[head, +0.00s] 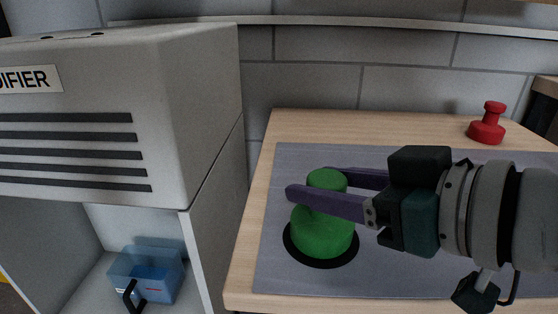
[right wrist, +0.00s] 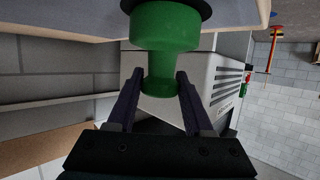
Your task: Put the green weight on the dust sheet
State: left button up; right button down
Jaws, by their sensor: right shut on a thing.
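The green weight (head: 322,232) has a wide round body, a narrower neck and a knob on top. A black disc (head: 350,259) shows around its foot. My right gripper (head: 322,192) reaches in from the right and is shut on the weight's upper part, one dark purple finger on each side. In the right wrist view the green weight (right wrist: 164,32) stands between the fingertips (right wrist: 160,80). The grey dust sheet (head: 300,162) lies flat on the wooden table, and the weight is over its left part. I cannot tell whether the weight touches the sheet. My left gripper is not in view.
A red weight (head: 487,126) stands at the table's back right, behind the sheet. A large grey machine (head: 205,110) stands left of the table, with a blue clear bin (head: 148,275) in its lower opening. The sheet's back left is clear.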

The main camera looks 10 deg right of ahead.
jog(key=shift+c, duration=1.5)
grip_release()
jog(key=shift+f, duration=0.15)
jog(key=shift+s+d+r, duration=0.15)
jog(key=shift+s+r, duration=0.05)
jog(key=shift+r, duration=0.05)
jog(key=p+v, duration=0.2)
jog(key=v, duration=0.9)
jog(key=shift+s, duration=0.25)
jog(key=shift+d, duration=0.1)
